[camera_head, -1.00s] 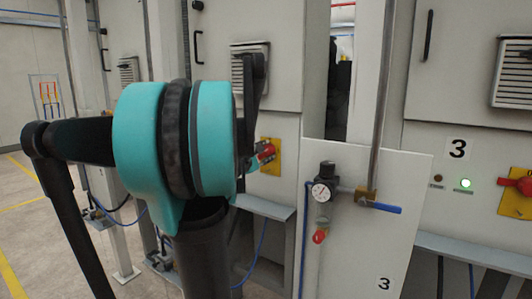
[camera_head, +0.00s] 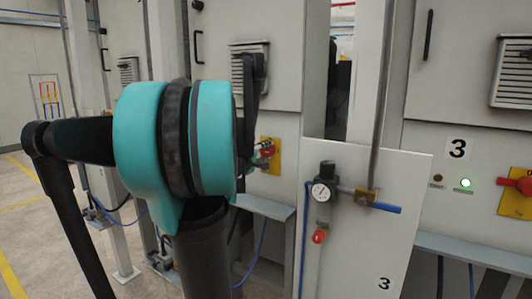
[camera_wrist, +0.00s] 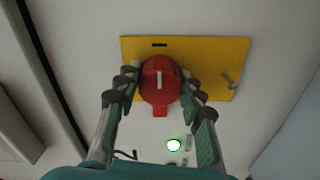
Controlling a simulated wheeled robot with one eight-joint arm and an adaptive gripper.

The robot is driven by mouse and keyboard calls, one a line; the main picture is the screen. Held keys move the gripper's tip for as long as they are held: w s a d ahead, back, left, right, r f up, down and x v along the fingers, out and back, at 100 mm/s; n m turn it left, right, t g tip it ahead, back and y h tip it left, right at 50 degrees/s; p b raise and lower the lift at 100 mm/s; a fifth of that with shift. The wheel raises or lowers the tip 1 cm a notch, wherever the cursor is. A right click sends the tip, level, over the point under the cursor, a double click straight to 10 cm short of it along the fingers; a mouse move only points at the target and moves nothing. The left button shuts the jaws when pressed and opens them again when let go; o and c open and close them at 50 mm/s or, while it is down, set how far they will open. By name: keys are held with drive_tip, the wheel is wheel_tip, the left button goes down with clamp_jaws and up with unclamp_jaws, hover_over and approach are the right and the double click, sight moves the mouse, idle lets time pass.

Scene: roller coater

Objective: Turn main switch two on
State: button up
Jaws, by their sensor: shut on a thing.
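The red rotary switch (camera_wrist: 158,88) sits on a yellow plate (camera_wrist: 215,60) on the pale cabinet front. In the wrist view its white mark points along the picture's vertical and its red tab points down. My gripper (camera_wrist: 160,82) is shut on the red knob, with one finger on each side. In the head view the yellow plate (camera_head: 273,166) shows just right of my arm, with part of the red switch (camera_head: 267,151). My arm hides the panel's number and most of the gripper there.
A lit green lamp (camera_wrist: 174,145) shows below the plate in the wrist view. Right of my arm, a white panel (camera_head: 365,240) marked 3 carries a gauge (camera_head: 321,192) and a blue-handled valve (camera_head: 385,208). Another yellow-plated red switch (camera_head: 524,187) is at far right.

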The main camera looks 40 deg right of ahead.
drive_tip(key=shift+f, duration=0.1)
idle(0.4)
drive_tip(key=o, duration=1.2)
drive_tip(key=shift+c, duration=0.2)
drive_tip(key=v, duration=1.2)
drive_tip(key=s+a+f+m+y, duration=0.1)
drive_tip(key=a+f+y, duration=0.4)
drive_tip(key=a+f, duration=0.5)
drive_tip(key=s+a+f+m+y, duration=0.1)
drive_tip(key=a+f+y, duration=0.45)
drive_tip(key=f, duration=0.85)
drive_tip(key=s+a+f+y, duration=0.1)
drive_tip(key=a+f+y, duration=0.1)
drive_tip(key=a, duration=0.4)
drive_tip(key=s+a+f+y, duration=0.2)
drive_tip(key=a+f, duration=0.2)
drive_tip(key=a, duration=0.2)
drive_tip(key=s+a+f+n+y, duration=0.1)
drive_tip(key=a+f+y, duration=0.2)
drive_tip(key=a, duration=0.3)
drive_tip(key=shift+s+a+f+g, duration=0.3)
drive_tip(key=shift+a+f+g, duration=0.1)
drive_tip(key=shift+f, duration=0.2)
